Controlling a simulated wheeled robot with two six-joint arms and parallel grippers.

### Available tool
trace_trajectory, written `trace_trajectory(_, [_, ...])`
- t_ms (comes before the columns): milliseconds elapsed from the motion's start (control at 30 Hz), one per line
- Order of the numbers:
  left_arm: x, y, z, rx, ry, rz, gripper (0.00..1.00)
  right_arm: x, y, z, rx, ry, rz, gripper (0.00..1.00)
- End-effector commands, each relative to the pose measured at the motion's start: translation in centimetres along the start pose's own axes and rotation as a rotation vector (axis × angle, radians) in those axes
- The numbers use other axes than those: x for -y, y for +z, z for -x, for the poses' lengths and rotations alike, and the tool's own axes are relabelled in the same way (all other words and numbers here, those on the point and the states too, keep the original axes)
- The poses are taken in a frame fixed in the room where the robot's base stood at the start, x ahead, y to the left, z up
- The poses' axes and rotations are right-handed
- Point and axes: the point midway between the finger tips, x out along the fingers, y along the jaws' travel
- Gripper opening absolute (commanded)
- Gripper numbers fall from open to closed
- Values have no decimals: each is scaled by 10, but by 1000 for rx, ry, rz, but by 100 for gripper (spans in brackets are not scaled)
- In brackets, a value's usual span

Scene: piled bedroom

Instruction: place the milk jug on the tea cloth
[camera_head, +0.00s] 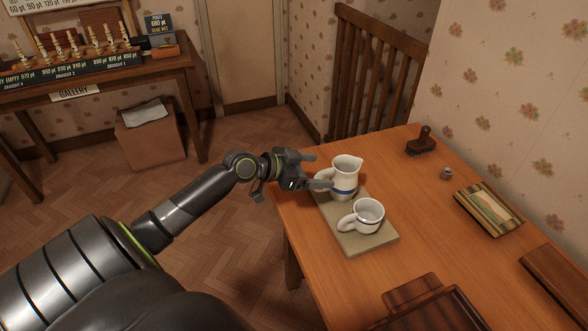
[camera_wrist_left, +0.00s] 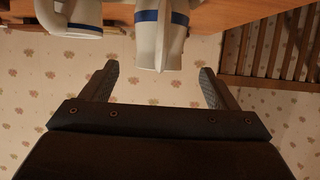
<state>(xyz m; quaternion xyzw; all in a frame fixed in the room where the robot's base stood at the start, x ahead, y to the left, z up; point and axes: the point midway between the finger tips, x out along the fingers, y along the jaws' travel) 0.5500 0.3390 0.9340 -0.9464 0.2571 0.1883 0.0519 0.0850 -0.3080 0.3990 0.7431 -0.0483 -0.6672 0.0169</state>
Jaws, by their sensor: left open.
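The milk jug (camera_head: 346,171) is white with a blue band and stands upright at the far end of a flat olive mat (camera_head: 366,241). Its handle points left, towards my left gripper (camera_head: 318,170). My left gripper is open just left of the jug, its fingers close to the handle; I cannot tell whether they touch it. In the left wrist view, upside down, the jug (camera_wrist_left: 160,35) shows beyond the gap between the open fingers. The tea cloth (camera_head: 488,208) looks like the folded striped green and cream piece on the right of the table, with nothing on it. My right gripper is out of view.
A white mug (camera_head: 368,213) with a blue band stands on the mat in front of the jug. A brush (camera_head: 422,142) and a small grey object (camera_head: 446,174) lie behind the cloth. A dark wooden tray (camera_head: 430,310) is at the front. The table middle is clear.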

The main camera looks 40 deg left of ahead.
Motion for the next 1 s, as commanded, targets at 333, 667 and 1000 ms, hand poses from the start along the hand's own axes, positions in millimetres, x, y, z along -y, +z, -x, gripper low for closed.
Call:
trace_trajectory(333, [0,1,49,3,0,-2,81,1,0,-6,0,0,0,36])
trace_trajectory(667, [-1,0,67,0,2,1,81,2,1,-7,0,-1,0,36])
trace_trajectory(1000, [-1,0,67,-1,2,1,81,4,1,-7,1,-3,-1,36])
